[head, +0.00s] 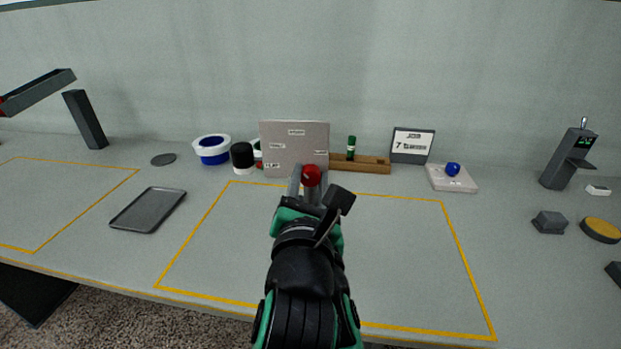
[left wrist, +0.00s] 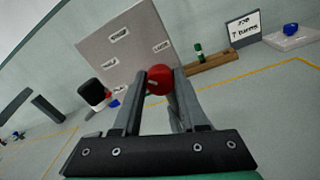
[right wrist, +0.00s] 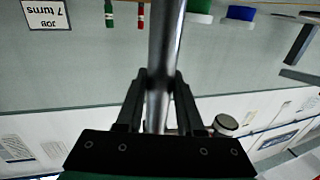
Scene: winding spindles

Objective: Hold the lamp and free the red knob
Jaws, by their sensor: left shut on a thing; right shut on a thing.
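My left gripper (head: 309,184) reaches forward over the table's middle, in front of an upright grey panel. It is shut on the red knob (head: 312,174), which also shows as a red ball between the fingers in the left wrist view (left wrist: 160,79). What the knob is fixed to is hidden. In the right wrist view my right gripper (right wrist: 158,85) is shut on a smooth metal rod (right wrist: 166,40). The rod appears to belong to the lamp; no lamp head is clearly seen. I cannot make out the right gripper in the head view.
The labelled grey panel (head: 295,140) stands just behind the knob. A wooden rack (head: 365,165), a "7 turns" sign (head: 412,143) and spools (head: 212,150) stand at the back. A grey tray (head: 148,210) lies left. The yellow-outlined area (head: 400,250) is otherwise clear.

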